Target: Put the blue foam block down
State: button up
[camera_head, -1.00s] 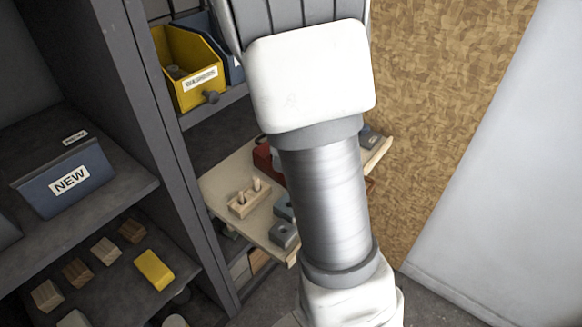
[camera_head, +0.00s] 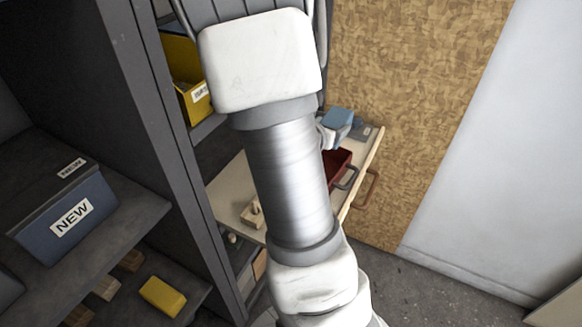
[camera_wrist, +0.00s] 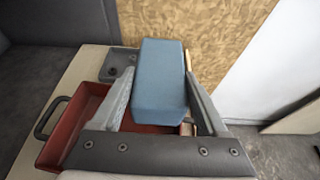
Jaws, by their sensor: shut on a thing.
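The blue foam block (camera_wrist: 160,78) is held between the two fingers of my gripper (camera_wrist: 158,100) in the wrist view. In the head view the blue block (camera_head: 339,119) shows beyond my arm, above the far right part of a pale wooden board (camera_head: 228,190). My gripper (camera_head: 333,135) there is partly hidden by my arm. A red tray with a dark handle (camera_wrist: 70,128) lies below and left of the block in the wrist view; the red tray also shows in the head view (camera_head: 337,163). I cannot tell the gap between block and surface.
A grey block with a dark hole (camera_wrist: 117,65) lies behind the red tray. A wooden peg piece (camera_head: 253,213) sits on the board. Shelves at left hold a blue bin marked NEW (camera_head: 68,222), a yellow bin (camera_head: 183,62) and a yellow block (camera_head: 163,296). A chipboard panel (camera_head: 410,90) stands right.

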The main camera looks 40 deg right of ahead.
jog(key=shift+w+a, duration=0.25)
jog(key=w+a+f, duration=0.2)
jog(key=w, duration=0.1)
jog(key=w+a+f, duration=0.2)
jog(key=a, duration=0.1)
jog(key=w+a+f+b, duration=0.1)
jog(key=w+a+f, duration=0.1)
jog(key=w+f, duration=0.1)
jog(key=shift+w+a, duration=0.25)
jog(key=shift+w, duration=0.05)
jog(key=shift+w+a+f, duration=0.1)
jog(key=shift+f+b, duration=0.85)
jog(key=shift+f, duration=1.05)
jog(key=shift+f, duration=0.2)
jog(key=o, duration=1.1)
jog(key=shift+c, duration=0.2)
jog(key=shift+r, duration=0.1)
